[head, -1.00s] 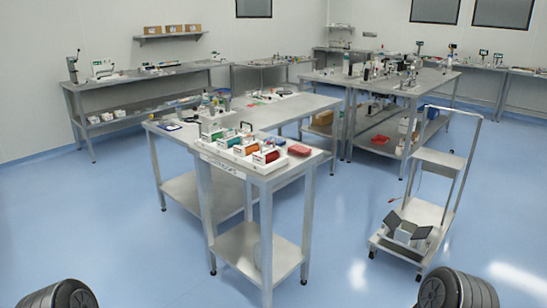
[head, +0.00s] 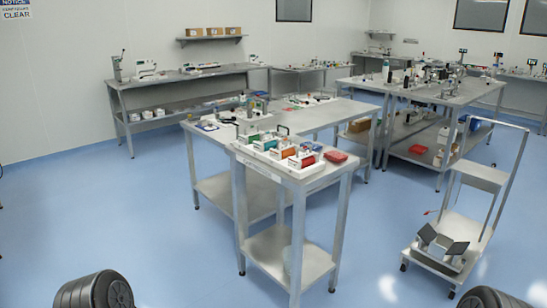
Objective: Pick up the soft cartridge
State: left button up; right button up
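Several small cartridge-like units with green (head: 250,139), orange (head: 281,153) and red (head: 304,162) parts stand in a row in a white tray (head: 262,161). The tray is on the near end of a steel table (head: 293,181) in the middle of the view. I cannot tell from here which unit is the soft cartridge. Neither of my grippers is in view. Only dark rounded parts of my arms show at the bottom edge, well short of the table.
A flat red box (head: 335,157) lies right of the tray. A steel cart (head: 447,249) with a tall handle stands at the right. A long bench (head: 183,83) runs along the back wall. Blue floor (head: 110,220) is clear before the table and to the left.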

aim_at(279, 153)
jog(key=i+z, duration=0.1)
jog(key=i, duration=0.45)
jog(key=i+j, duration=0.15)
jog(key=i, duration=0.4)
jog(key=i+z, duration=0.15)
jog(key=i, duration=0.35)
jog(key=i+j+z, duration=0.1)
jog(key=i+j, duration=0.15)
jog(key=i, duration=0.3)
